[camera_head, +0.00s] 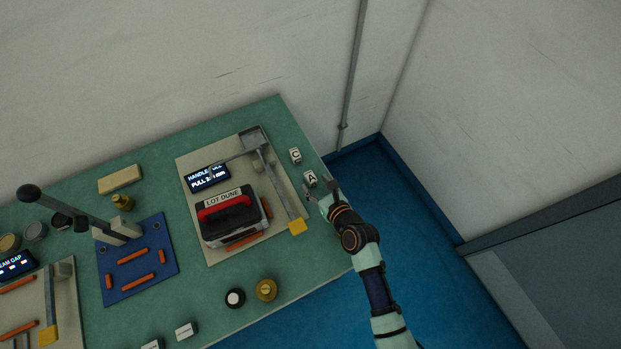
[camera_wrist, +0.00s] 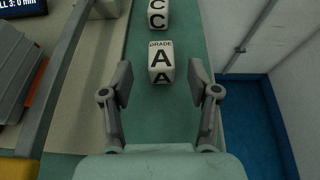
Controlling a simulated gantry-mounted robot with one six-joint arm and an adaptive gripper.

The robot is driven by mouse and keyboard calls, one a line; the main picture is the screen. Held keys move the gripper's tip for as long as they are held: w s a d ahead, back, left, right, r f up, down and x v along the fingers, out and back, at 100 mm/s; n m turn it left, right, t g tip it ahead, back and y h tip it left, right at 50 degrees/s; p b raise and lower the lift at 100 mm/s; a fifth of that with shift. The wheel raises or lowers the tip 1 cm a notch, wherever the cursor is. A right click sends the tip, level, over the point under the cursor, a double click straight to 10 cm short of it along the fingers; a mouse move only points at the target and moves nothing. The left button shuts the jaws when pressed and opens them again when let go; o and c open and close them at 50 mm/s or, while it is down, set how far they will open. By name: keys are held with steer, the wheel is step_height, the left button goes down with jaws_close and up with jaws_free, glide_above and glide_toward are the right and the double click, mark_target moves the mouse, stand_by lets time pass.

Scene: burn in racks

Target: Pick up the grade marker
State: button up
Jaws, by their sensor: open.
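The grade marker showing the letter A (camera_head: 310,178) is a small white block near the right edge of the green table. In the wrist view the block (camera_wrist: 161,62) reads "GRADE A" and stands ahead, between the lines of my two fingers. A second white block with the letter C (camera_head: 295,156) stands just beyond it, and it also shows at the top of the wrist view (camera_wrist: 156,14). My gripper (camera_head: 320,191) is open and empty, close beside the A block. In the wrist view my gripper (camera_wrist: 160,82) has its fingers spread wider than the block.
Left of the markers is a beige board (camera_head: 194,163) with a grey lever arm ending in a yellow tip (camera_head: 298,227), a display (camera_head: 208,178) and a black "LOT DUNE" box with a red handle (camera_head: 228,215). The table's right edge is close, with blue floor (camera_head: 414,205) beyond.

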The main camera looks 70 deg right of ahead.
mark_target(307, 173)
steer(key=shift+x, duration=0.95)
steer(key=shift+w+d+f+b, duration=0.1)
steer(key=shift+w+d+b, duration=0.1)
steer(key=shift+b, duration=0.15)
steer(key=b+x, duration=0.2)
steer(key=x, duration=0.2)
steer(key=shift+w+d, duration=0.25)
jaws_close()
step_height(307, 173, up, 20)
steer(key=p, duration=0.8)
steer(key=shift+s, duration=0.15)
